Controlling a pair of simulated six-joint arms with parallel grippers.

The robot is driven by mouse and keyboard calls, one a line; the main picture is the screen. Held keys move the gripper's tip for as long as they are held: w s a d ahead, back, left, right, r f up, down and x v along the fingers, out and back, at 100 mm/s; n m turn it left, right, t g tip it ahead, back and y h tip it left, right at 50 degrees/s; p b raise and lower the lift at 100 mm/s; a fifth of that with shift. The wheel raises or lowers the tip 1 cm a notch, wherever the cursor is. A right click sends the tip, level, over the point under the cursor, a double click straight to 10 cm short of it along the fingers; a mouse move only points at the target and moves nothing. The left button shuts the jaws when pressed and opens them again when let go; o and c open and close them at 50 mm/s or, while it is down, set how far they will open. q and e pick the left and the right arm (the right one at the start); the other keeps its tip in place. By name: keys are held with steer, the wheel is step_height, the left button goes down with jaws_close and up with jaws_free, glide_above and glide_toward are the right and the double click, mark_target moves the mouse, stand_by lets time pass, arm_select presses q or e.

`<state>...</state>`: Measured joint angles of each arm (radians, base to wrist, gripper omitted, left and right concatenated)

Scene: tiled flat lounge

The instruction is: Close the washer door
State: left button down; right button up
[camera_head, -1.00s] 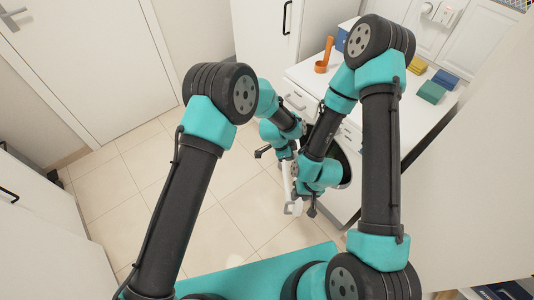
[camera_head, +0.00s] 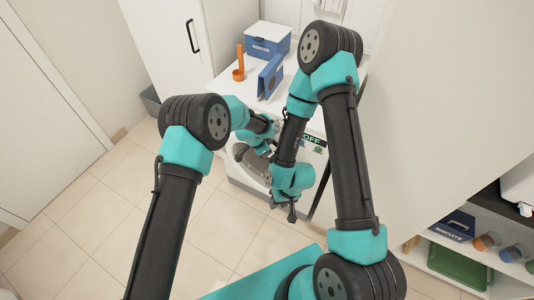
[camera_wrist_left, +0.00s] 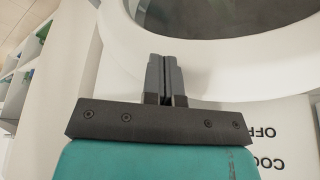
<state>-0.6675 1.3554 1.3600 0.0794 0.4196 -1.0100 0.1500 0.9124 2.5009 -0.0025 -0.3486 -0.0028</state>
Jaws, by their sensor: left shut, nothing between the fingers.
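The white washer (camera_head: 243,174) stands under the counter, partly hidden by my arms. In the left wrist view its round door (camera_wrist_left: 222,62) shows as a white ring around dark glass. In the head view my arms cover much of the door, and I cannot tell whether it is fully flush. My left gripper (camera_wrist_left: 164,62) is shut and empty, its fingertips overlapping the lower ring; contact is unclear. My right gripper (camera_head: 292,214) points down in front of the washer's right side; its jaw gap is too small to tell.
The counter (camera_head: 229,83) holds a blue box (camera_head: 268,43), a blue folder-like item (camera_head: 270,77) and an orange holder (camera_head: 239,72). A shelf (camera_head: 460,245) with bins and cups is at right. Tiled floor (camera_head: 95,215) is clear at left.

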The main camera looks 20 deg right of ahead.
arm_select(q)
steer(key=shift+a, duration=0.1)
steer(key=s+a+r, duration=0.3)
steer(key=a+r, duration=0.3)
steer(key=r, duration=0.3)
steer(key=shift+s+a+r, duration=0.15)
steer(key=shift+s+a, duration=0.2)
arm_select(e)
steer(key=shift+w+a, duration=0.1)
stand_by(0.3)
